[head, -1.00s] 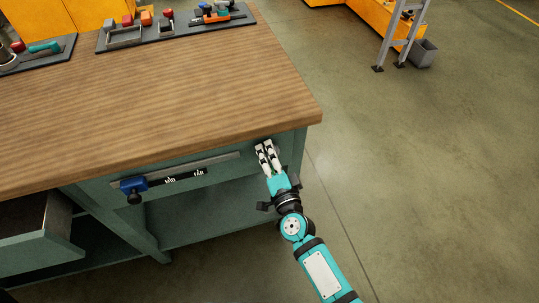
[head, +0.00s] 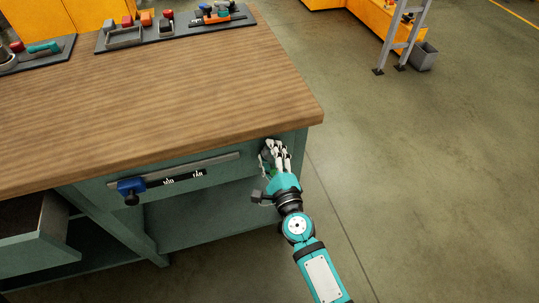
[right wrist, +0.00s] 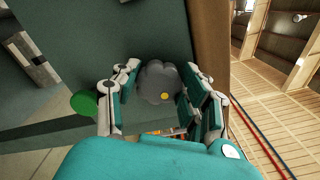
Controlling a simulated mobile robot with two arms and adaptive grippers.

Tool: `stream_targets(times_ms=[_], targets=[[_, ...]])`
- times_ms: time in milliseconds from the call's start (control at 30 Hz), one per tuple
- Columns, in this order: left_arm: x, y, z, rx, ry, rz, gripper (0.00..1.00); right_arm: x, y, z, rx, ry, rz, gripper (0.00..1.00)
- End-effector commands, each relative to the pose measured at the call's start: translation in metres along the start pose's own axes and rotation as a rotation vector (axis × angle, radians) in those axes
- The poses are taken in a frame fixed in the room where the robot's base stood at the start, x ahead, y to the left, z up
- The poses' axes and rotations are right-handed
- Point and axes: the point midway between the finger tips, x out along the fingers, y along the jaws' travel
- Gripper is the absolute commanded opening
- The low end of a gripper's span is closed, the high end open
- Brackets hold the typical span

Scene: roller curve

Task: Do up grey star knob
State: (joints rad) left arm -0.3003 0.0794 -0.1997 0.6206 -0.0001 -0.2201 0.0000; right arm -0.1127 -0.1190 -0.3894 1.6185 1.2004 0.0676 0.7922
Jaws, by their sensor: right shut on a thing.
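The grey star knob (right wrist: 157,80) sits on the teal front of the workbench, near its right end and under the wooden top. It has a lobed rim and a small yellow dot on its face. My right gripper (right wrist: 160,88) has its fingers on both sides of the knob and is shut on it. In the head view my right gripper (head: 274,150) is at the bench front and mostly hides the knob. My left gripper is in neither view.
A green disc (right wrist: 84,103) is beside the knob, left in the wrist view. A rail with a blue slider block (head: 131,187) runs along the bench front. An open drawer (head: 35,237) juts out at left. Open floor (head: 430,190) lies to the right.

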Motion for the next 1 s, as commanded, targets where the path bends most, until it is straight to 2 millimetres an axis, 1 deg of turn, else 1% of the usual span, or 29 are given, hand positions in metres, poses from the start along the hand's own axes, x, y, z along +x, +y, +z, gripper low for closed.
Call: stream_targets(times_ms=[33,300,500,700,1000], targets=[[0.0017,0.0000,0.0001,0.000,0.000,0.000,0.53,-0.0027,0.0057,-0.0035,0.042,0.006,0.010,0.11],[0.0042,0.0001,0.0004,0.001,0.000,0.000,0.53,-0.0025,0.0047,-0.0034,0.239,0.007,0.010,0.11],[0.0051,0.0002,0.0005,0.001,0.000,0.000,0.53,-0.0027,0.0044,-0.0039,0.330,0.008,0.011,0.11],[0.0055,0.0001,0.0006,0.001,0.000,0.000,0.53,-0.0027,0.0041,-0.0041,0.375,0.008,0.010,0.11],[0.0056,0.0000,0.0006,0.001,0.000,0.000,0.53,-0.0028,0.0042,-0.0040,0.387,0.008,0.011,0.11]])
